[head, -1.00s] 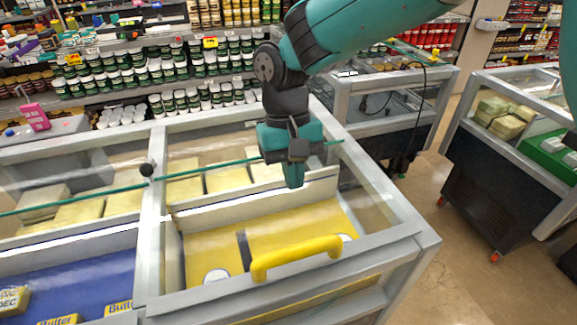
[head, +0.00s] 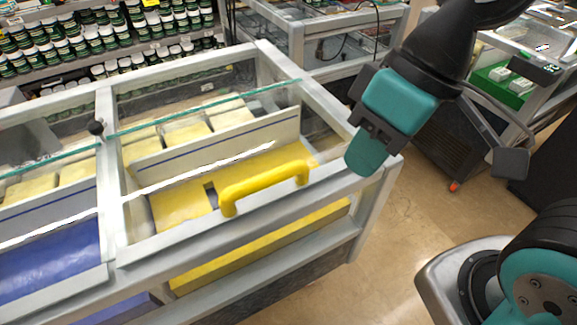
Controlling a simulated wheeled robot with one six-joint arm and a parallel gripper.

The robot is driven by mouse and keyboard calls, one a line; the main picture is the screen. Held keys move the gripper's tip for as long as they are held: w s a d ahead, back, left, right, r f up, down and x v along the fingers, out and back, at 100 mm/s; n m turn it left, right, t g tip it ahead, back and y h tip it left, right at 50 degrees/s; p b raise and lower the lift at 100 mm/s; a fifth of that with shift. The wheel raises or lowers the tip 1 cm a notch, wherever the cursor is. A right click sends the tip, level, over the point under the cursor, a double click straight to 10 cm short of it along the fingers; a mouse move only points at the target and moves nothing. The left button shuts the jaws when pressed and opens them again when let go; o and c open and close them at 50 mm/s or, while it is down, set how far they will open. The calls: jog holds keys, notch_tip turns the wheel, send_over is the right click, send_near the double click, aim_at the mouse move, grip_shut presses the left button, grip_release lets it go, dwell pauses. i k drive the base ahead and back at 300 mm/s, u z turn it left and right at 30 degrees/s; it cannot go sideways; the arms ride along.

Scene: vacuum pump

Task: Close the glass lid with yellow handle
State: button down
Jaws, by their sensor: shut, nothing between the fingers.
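The glass lid (head: 180,190) is a clear pane in a light grey frame on the right section of the freezer. Its yellow handle (head: 265,187) is attached near the front edge. A yellow interior and pale packs show through the glass. Yellow also shows below the lid's front bar; I cannot tell whether that is a gap or a front pane. My gripper (head: 368,152) is to the right of the handle, apart from it, near the freezer's right front corner. Its teal fingers are shut and empty, pointing down.
The left freezer section (head: 50,255) has a blue interior, with a black knob (head: 96,128) by the divider. Shelves of jars (head: 120,45) stand behind. More freezers stand at the back and right, one with a green box (head: 503,85). Tiled floor (head: 350,270) is clear right of the freezer.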

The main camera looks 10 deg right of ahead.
aim_at(229, 210)
jog(key=u, duration=0.5)
jog(key=k, duration=1.15)
jog(key=u, duration=0.05)
jog(key=i, duration=0.4)
jog(key=z, duration=0.75)
jog(key=i, duration=1.1)
jog(key=u, duration=0.2)
